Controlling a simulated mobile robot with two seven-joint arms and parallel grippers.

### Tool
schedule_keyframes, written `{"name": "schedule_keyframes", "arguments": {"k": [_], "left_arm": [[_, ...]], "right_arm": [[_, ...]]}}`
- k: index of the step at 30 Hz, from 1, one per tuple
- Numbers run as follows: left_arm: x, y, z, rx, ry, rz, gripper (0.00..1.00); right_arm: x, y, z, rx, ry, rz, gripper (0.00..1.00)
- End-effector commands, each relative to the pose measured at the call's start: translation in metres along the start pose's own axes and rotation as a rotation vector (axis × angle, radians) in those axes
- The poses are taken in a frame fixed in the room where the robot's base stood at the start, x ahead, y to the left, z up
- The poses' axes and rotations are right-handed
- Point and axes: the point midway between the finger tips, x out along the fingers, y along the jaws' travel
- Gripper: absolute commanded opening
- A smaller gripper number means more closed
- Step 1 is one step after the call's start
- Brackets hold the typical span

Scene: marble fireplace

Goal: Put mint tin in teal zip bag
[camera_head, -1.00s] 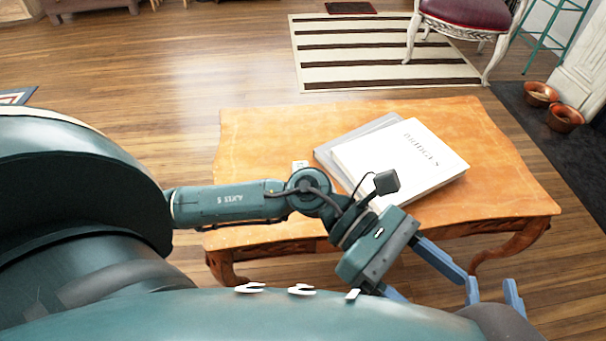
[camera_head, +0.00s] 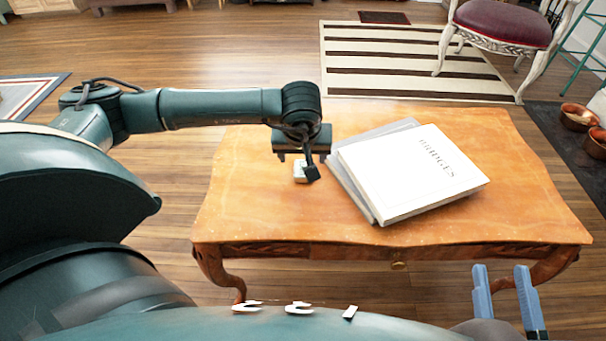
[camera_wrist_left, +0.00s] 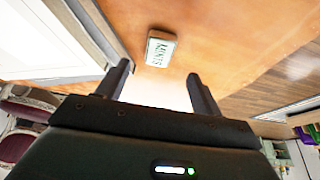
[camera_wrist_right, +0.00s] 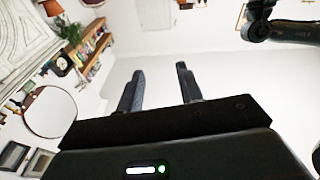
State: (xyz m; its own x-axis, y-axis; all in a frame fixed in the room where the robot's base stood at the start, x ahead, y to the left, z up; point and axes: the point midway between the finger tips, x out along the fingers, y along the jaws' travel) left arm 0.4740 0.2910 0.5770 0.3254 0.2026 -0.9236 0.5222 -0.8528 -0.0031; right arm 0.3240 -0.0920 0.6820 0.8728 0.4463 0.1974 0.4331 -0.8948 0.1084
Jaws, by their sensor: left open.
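The mint tin is a small white box (camera_head: 300,172) lying on the wooden table, left of the books. It also shows in the left wrist view (camera_wrist_left: 160,48), with green lettering on its top. My left gripper (camera_head: 303,157) is above the table close to the tin. In the left wrist view its fingers (camera_wrist_left: 159,80) are apart and empty, with the tin just beyond the tips. My right gripper (camera_head: 506,285) is in front of the table's right front edge. Its fingers (camera_wrist_right: 160,80) are apart with nothing between them. I see no teal zip bag in any view.
A white book (camera_head: 415,172) lies on a grey one (camera_head: 350,185) on the table (camera_head: 240,210), right of the tin. The table's right and front left parts are clear. A striped rug (camera_head: 400,65) and a red-seated chair (camera_head: 500,25) stand behind.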

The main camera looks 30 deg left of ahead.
Motion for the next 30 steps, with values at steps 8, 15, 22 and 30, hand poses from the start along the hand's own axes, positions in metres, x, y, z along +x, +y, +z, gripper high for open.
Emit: {"name": "schedule_keyframes", "arguments": {"k": [8, 15, 22, 30], "left_arm": [[0.026, 0.001, 0.001, -0.001, -0.001, 0.001, 0.66], [0.061, 0.001, 0.001, -0.001, -0.002, 0.002, 0.66], [0.068, 0.001, -0.001, -0.001, -0.001, 0.003, 0.66], [0.067, 0.001, -0.001, -0.001, -0.001, 0.003, 0.53]], "right_arm": [[0.000, -0.002, 0.003, 0.024, 0.012, -0.005, 0.36], [0.002, -0.003, 0.002, 0.045, 0.053, -0.018, 0.36], [0.008, 0.001, -0.013, 0.012, 0.112, -0.024, 0.36], [0.007, 0.001, -0.011, 0.014, 0.105, -0.023, 0.36]]}}
